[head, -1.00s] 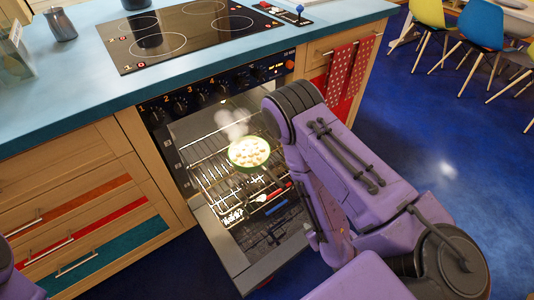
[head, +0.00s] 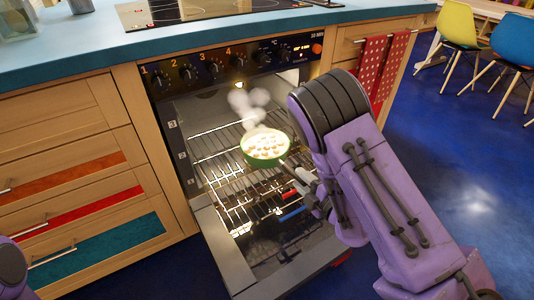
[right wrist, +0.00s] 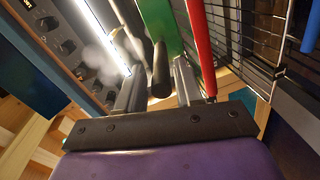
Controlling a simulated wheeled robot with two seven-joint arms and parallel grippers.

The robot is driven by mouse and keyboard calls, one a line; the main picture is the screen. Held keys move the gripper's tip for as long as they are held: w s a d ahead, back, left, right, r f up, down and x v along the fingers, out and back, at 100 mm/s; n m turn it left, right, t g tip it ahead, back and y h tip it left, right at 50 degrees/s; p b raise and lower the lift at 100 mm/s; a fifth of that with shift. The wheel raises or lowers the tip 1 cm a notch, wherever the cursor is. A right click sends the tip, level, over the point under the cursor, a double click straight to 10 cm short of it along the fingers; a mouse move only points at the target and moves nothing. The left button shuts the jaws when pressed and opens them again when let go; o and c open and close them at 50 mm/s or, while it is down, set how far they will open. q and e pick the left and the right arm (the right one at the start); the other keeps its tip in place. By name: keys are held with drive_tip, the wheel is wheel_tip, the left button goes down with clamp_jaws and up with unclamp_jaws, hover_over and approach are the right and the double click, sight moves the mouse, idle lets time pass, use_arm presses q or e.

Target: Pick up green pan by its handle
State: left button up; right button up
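The green pan (head: 265,150), filled with pale round pieces and steaming, rests on the wire rack of the open oven. It also shows in the right wrist view as a green surface (right wrist: 158,28). Its short dark handle (right wrist: 161,72) points toward my right gripper (right wrist: 157,85). The gripper's two fingers are apart, one on each side of the handle's end, with gaps visible. In the head view the right gripper (head: 312,190) is just right of and below the pan, partly hidden by my forearm. My left gripper is not in view; only a purple arm part shows at the left edge.
The oven door (head: 230,255) is folded down, with wire racks (head: 225,165) above it. A red bar (right wrist: 201,50) runs close beside the right finger in the wrist view. Drawers (head: 85,190) stand left; red towels (head: 375,75) hang right. Blue floor is open at right.

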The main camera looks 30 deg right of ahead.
sight(285, 166)
drive_tip(key=w, duration=0.4)
drive_tip(key=shift+a+f, duration=0.25)
drive_tip(key=shift+f, duration=0.1)
clamp_jaws()
idle(0.9)
idle(0.3)
